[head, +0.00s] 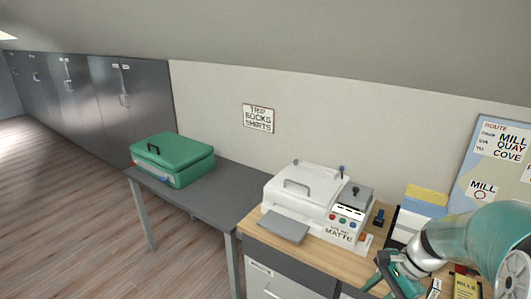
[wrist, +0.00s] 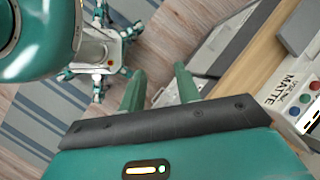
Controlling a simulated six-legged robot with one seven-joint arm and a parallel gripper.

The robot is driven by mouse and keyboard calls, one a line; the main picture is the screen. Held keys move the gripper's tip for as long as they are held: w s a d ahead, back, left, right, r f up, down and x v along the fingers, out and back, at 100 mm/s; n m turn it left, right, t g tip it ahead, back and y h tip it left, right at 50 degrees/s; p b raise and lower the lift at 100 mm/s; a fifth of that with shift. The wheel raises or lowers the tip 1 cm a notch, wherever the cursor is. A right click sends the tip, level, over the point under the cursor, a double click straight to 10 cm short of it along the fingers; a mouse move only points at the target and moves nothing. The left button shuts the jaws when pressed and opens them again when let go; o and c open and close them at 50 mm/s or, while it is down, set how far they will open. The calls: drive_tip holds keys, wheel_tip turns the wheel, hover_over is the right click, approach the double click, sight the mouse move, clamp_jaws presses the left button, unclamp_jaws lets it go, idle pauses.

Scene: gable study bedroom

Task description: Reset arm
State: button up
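My gripper (head: 377,271) is at the lower right in the head view, in front of the wooden desk (head: 290,243). The wrist view shows its two teal fingers (wrist: 160,72) standing apart with nothing between them, so it is open and empty. Beyond the fingers in the wrist view are the floor and the desk's edge. My teal arm fills the lower right corner of the head view and hides part of the desk there.
A white machine (head: 305,190) with a label and coloured buttons stands on the desk. A grey plate (head: 283,228) lies at its front. A green case (head: 172,158) sits on a grey table (head: 215,187) to the left. Open wooden floor (head: 70,200) lies at the left.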

drive_tip(key=s+a+r+n+t+h, duration=0.5)
drive_tip(key=s+a+r+n, duration=0.5)
drive_tip(key=r+n, duration=0.3)
drive_tip(key=shift+s+a+r+n+h, duration=0.2)
drive_tip(key=shift+r+n+h, duration=0.15)
drive_tip(key=shift+n, duration=0.45)
